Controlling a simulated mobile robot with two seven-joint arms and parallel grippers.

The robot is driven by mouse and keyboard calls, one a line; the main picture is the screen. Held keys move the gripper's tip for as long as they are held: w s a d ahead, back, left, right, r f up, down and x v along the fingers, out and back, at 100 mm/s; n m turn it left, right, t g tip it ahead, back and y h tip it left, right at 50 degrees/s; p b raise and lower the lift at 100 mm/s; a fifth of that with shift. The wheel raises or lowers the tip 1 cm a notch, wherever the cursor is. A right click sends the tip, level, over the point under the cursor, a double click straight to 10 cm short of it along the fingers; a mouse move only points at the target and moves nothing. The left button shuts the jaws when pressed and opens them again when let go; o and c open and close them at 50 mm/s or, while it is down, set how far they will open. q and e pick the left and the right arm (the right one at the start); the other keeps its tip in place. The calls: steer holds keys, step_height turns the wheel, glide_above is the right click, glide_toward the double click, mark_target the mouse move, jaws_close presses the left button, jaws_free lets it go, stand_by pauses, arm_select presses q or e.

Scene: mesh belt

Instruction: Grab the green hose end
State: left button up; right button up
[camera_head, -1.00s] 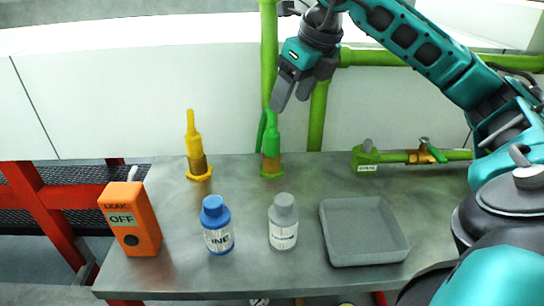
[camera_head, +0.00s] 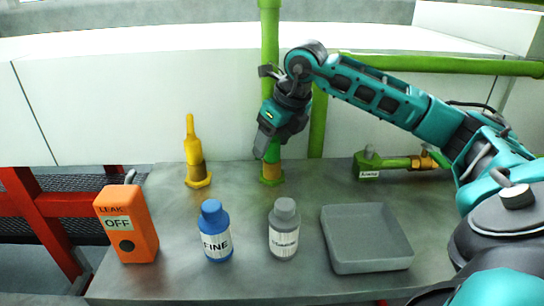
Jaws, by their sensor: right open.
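The green hose end (camera_head: 272,155) stands upright on the back of the grey table, on a brass fitting (camera_head: 272,173) with a green base. My right gripper (camera_head: 262,153) comes down over it from above, with its fingers at the hose end's upper part. The gripper is open, and it hides the hose end's top. I cannot tell whether the fingers touch it. My left gripper is not in view.
A yellow hose end (camera_head: 193,145) stands to the left. An orange box (camera_head: 127,225) marked OFF, a blue-capped bottle (camera_head: 215,232), a grey bottle (camera_head: 284,230) and a grey tray (camera_head: 366,264) stand in front. A green pipe valve (camera_head: 390,163) lies at the right.

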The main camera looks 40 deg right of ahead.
steer(key=shift+w+f, duration=0.2)
steer(key=shift+f, duration=0.15)
jaws_close()
stand_by(0.4)
